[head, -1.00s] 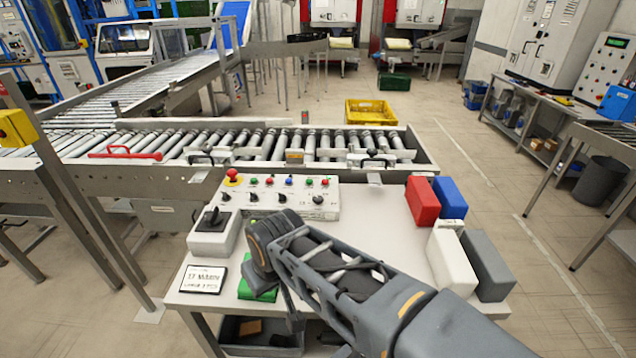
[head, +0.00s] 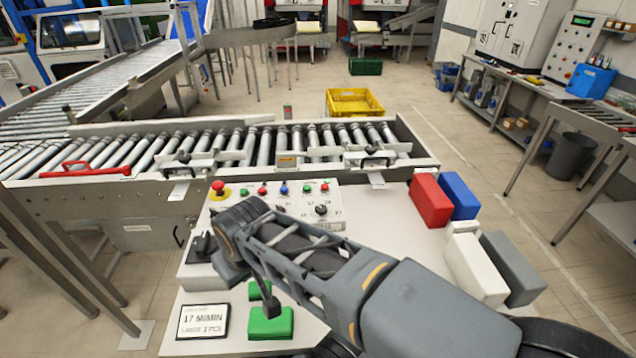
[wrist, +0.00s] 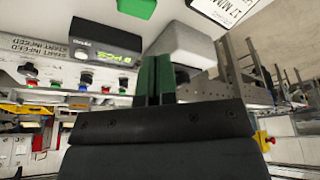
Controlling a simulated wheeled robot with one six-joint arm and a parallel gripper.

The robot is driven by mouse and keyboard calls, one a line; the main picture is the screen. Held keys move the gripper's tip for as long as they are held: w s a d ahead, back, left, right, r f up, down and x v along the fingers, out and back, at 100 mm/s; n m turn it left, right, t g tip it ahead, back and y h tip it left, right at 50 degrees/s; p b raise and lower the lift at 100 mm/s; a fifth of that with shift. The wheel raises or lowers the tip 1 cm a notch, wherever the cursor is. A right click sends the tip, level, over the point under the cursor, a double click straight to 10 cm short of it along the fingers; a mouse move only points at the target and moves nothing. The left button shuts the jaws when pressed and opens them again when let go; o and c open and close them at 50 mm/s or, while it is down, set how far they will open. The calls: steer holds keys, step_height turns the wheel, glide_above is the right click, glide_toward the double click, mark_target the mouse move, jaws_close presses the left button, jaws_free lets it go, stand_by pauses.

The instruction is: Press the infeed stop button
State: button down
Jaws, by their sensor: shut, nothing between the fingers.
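A white control panel (head: 325,217) stands at the back of the table with a row of small buttons, including two red ones, (head: 262,190) and (head: 324,187). A larger red mushroom button (head: 218,187) sits at its left end. The button labels are too small to tell which is infeed stop. My arm covers the panel's lower left part and hides my fingertips in the head view. In the wrist view my gripper (wrist: 155,82) is shut and empty, with green fingers. Coloured buttons (wrist: 83,85) show left of them, apart from the fingers.
A sign (head: 203,321) and green blocks (head: 270,323) lie in front. Red (head: 431,200), blue (head: 459,194), white and grey blocks stand at right. A roller conveyor (head: 260,148) runs behind.

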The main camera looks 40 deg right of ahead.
step_height(320, 180, up, 4)
steer(key=m+g+h, duration=0.4)
steer(key=m+h, duration=0.5)
glide_above(323, 185)
steer(key=shift+f, duration=0.1)
step_height(323, 185, down, 8)
steer(key=b, duration=0.5)
steer(key=shift+r, duration=0.2)
steer(key=shift+f+b, duration=0.5)
steer(key=shift+b, duration=0.1)
steer(key=shift+f, duration=0.15)
